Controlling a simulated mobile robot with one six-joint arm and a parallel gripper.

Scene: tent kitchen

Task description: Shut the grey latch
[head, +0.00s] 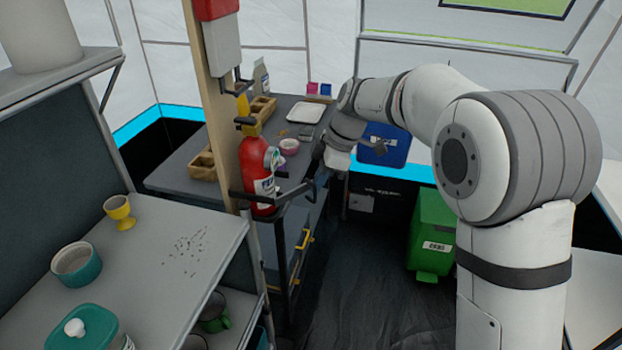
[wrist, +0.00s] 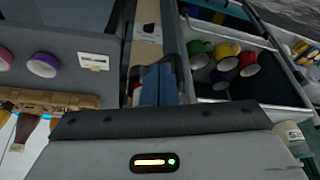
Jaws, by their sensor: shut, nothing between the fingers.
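My gripper (head: 319,180) is at the front edge of the dark counter (head: 171,180), right of the red fire extinguisher (head: 254,163). In the wrist view its blue-grey fingers (wrist: 158,84) are together and empty, over the counter's edge. I cannot make out the grey latch for certain. A small grey piece (head: 380,147) shows on the front of the blue box (head: 398,152), but I cannot tell whether it is the latch. Part of the counter front is hidden behind my gripper and the extinguisher.
Several mugs, one of them red (wrist: 226,56), sit in a compartment beside the counter edge. Cups and a wooden holder (wrist: 22,98) stand on the counter. A wooden post (head: 212,105) rises left of the extinguisher. A green bin (head: 432,228) stands right of the clear floor (head: 365,285).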

